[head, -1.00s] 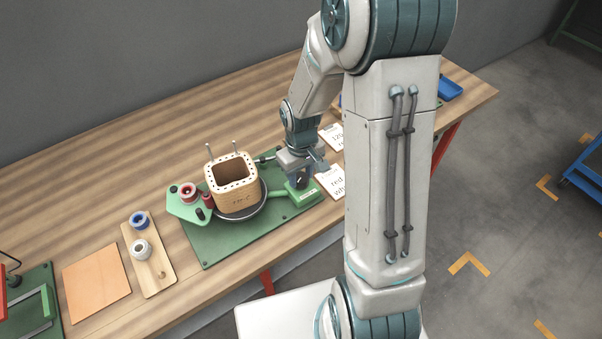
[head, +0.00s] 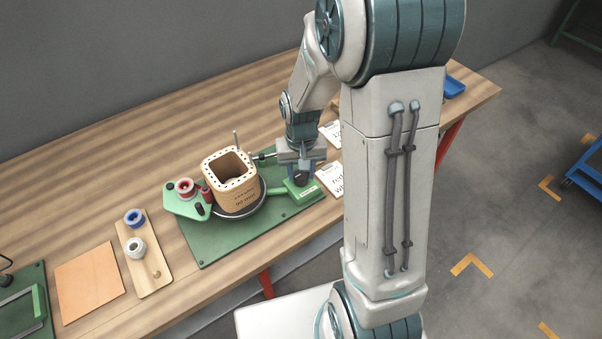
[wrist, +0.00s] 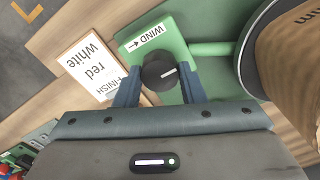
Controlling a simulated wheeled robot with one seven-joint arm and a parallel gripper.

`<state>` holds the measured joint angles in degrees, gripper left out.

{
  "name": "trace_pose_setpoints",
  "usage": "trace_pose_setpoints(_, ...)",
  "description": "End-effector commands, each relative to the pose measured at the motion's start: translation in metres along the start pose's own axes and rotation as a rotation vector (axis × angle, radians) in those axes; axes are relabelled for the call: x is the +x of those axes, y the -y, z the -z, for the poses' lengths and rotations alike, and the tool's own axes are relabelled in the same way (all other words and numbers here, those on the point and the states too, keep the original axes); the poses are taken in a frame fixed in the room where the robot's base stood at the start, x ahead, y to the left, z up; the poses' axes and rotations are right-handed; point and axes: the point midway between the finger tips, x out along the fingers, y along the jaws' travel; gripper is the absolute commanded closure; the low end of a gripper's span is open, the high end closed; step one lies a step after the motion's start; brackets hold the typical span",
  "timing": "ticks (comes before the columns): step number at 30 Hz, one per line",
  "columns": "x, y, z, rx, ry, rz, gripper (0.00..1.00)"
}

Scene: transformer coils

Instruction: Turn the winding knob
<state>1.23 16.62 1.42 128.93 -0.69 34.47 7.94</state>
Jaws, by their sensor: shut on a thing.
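The winding knob (wrist: 160,72) is a round black knob with a white mark, on a green block (wrist: 152,30) labelled "WIND" with an arrow. In the wrist view my gripper (wrist: 160,85) has its two dark blue fingers on either side of the knob, shut on it. In the head view my gripper (head: 302,169) is over the green block and largely hides the knob. A wooden coil former (head: 230,190) with holes around its top rim stands on a round dark turntable (head: 243,212), left of my gripper.
The green base plate (head: 205,252) also carries a green bracket with a red spool (head: 185,187). A wooden tray (head: 155,283) holds blue and white spools. A card (wrist: 95,65) reading "FINISH red white" lies beside the block. An orange sheet (head: 90,285) lies at left.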

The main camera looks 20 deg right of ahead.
Motion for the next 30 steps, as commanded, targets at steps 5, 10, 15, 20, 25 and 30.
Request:
trace_pose_setpoints(5,0.0013,0.0004,0.0005,0.167,-0.002,0.0,0.86)
trace_pose_setpoints(10,0.0005,0.0001,0.0005,0.33,-0.002,0.0,0.86)
trace_pose_setpoints(15,-0.0001,-0.0001,0.0004,0.491,-0.001,0.0,0.86)
trace_pose_setpoints(20,-0.0007,-0.0002,0.0003,0.643,-0.001,0.0,0.86)
trace_pose_setpoints(25,-0.0013,-0.0003,0.0,0.804,-0.001,0.0,0.86)
trace_pose_setpoints(30,-0.0018,-0.0004,-0.0002,0.965,-0.001,0.0,0.86)
